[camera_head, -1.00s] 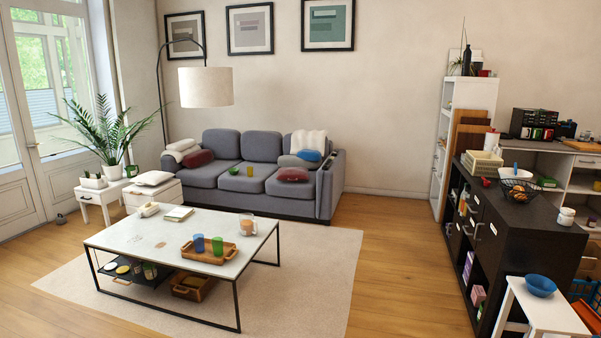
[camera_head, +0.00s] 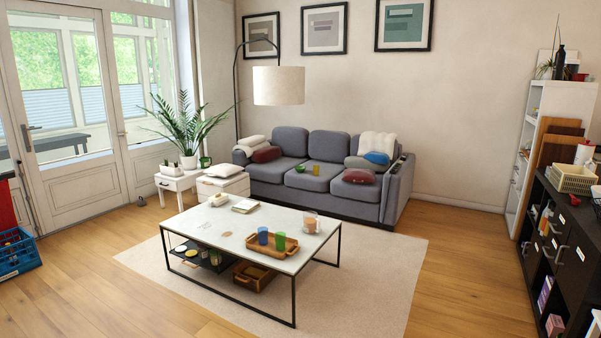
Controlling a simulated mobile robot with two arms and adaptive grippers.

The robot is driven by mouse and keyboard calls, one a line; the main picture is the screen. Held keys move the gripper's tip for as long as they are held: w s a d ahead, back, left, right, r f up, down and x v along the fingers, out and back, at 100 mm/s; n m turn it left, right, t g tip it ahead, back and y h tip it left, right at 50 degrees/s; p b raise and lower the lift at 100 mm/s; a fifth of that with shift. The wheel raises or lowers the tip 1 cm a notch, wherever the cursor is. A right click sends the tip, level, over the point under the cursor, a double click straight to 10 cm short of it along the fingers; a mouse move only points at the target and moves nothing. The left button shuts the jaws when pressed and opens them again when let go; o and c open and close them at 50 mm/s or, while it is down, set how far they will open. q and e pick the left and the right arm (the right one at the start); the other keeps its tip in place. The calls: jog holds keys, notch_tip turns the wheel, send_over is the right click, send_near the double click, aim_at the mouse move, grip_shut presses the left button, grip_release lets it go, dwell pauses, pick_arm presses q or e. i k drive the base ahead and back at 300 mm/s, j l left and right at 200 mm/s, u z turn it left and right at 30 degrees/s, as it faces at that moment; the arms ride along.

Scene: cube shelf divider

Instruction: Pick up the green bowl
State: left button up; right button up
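A small green bowl (camera_head: 300,168) sits on the seat of the grey sofa (camera_head: 262,176), left of a yellow cup (camera_head: 316,170). It is far off, beyond the coffee table. Neither of my grippers is in view.
The white-topped coffee table (camera_head: 225,222) with a wooden tray (camera_head: 262,247) stands on a pale rug (camera_head: 385,270) in front of the sofa. A dark cabinet (camera_head: 570,255) lines the right. A blue crate (camera_head: 16,252) is at the left edge. Wooden floor (camera_head: 460,270) is free between rug and cabinet.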

aim_at(300, 170)
jog(key=i+l+z, duration=0.45)
jog(key=i, duration=0.75)
jog(key=i+j+z, duration=0.1)
jog(key=i+z, duration=0.4)
jog(key=i, duration=0.7)
jog(key=i+u, duration=0.1)
jog(key=i, duration=0.5)
jog(key=i+u, duration=0.15)
jog(key=i, duration=0.45)
jog(key=i+l+u, duration=0.1)
jog(key=i, duration=0.5)
jog(key=i+l+u, duration=0.15)
jog(key=i, duration=0.45)
jog(key=i+l+u, duration=0.1)
jog(key=i, duration=1.65)
jog(key=i+u, duration=0.7)
jog(key=i+l+u, duration=0.1)
jog(key=i+u, duration=0.3)
jog(key=i+j+u, duration=0.15)
jog(key=i+u, duration=0.2)
jog(key=i, duration=0.15)
jog(key=i+u, duration=0.35)
jog(key=i, duration=0.15)
